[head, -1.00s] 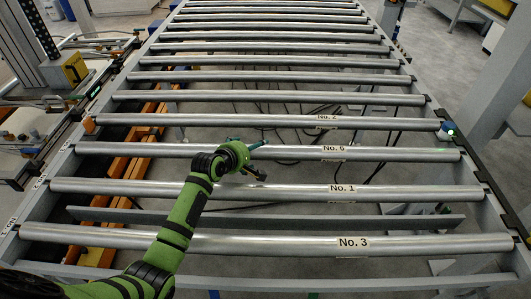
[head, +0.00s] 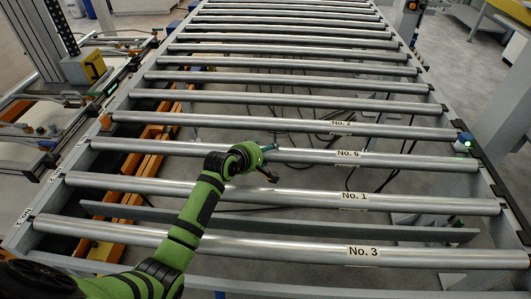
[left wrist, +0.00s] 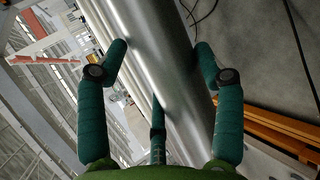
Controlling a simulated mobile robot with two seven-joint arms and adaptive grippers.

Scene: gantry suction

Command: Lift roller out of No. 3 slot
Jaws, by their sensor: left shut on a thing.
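The No. 3 roller (head: 290,247) is the nearest labelled grey steel roller, lying across the frame at the front with both ends at the side rails. My green left arm passes over it. My left gripper (head: 268,162) is farther back, at the No. 6 roller (head: 400,160), with a finger to either side of it. In the left wrist view, the teal fingers of my gripper (left wrist: 160,85) are around a shiny roller (left wrist: 165,50), which appears to be No. 6. The contact on its far side is hidden. My right gripper is not in view.
The No. 1 roller (head: 420,203) and No. 2 roller (head: 270,122) also lie in the frame. A grey crossbar (head: 300,222) runs below, between No. 1 and No. 3. Orange beams (head: 136,167) and dark cables (head: 300,138) lie under the rollers.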

